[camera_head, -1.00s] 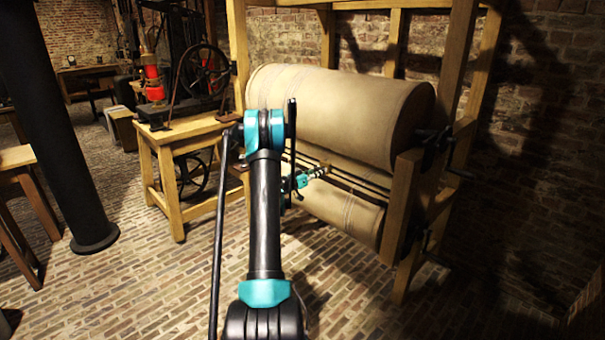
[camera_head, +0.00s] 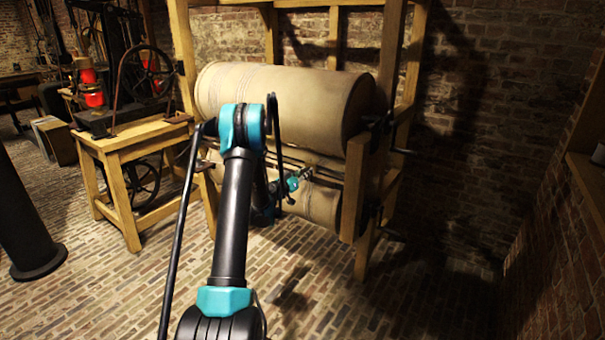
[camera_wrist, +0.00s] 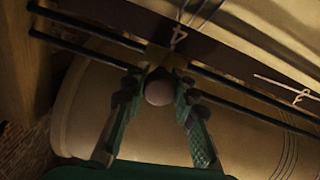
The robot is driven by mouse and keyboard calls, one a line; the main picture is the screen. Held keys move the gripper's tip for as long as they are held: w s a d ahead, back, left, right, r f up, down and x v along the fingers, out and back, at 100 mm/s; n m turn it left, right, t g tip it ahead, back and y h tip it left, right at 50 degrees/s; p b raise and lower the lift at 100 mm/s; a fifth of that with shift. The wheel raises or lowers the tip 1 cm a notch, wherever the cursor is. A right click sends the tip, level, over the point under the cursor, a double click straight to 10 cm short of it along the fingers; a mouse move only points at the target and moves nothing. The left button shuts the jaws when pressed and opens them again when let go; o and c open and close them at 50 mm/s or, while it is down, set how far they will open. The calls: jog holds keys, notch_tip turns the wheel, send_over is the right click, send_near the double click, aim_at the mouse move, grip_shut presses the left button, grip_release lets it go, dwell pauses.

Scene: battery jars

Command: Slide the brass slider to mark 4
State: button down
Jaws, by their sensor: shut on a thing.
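The brass slider (camera_wrist: 166,58) sits on two thin dark rails in the wrist view, with a round knob (camera_wrist: 158,92) facing the camera. My gripper (camera_wrist: 155,86) is shut on this knob, one green finger on each side. A dark brown strip (camera_wrist: 235,62) with white marks runs behind the rails. One white mark (camera_wrist: 178,36) lies right beside the slider; I cannot read it surely. In the head view my gripper (camera_head: 298,178) is at the rails between the rollers, towards their right end; the slider is too small to make out there.
A large cloth-covered roller (camera_head: 290,100) sits above a lower one (camera_head: 318,205) in a wooden frame (camera_head: 355,190). A wooden bench (camera_head: 130,145) with a wheeled machine stands left. A dark column (camera_head: 25,225) is at far left. The brick floor in front is clear.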

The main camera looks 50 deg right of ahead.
jog(key=shift+s, duration=0.3)
jog(key=c, duration=1.2)
grip_release()
jog(key=shift+a, duration=0.3)
jog(key=a, duration=0.6)
jog(key=shift+s+a, duration=0.1)
jog(key=shift+a, duration=0.3)
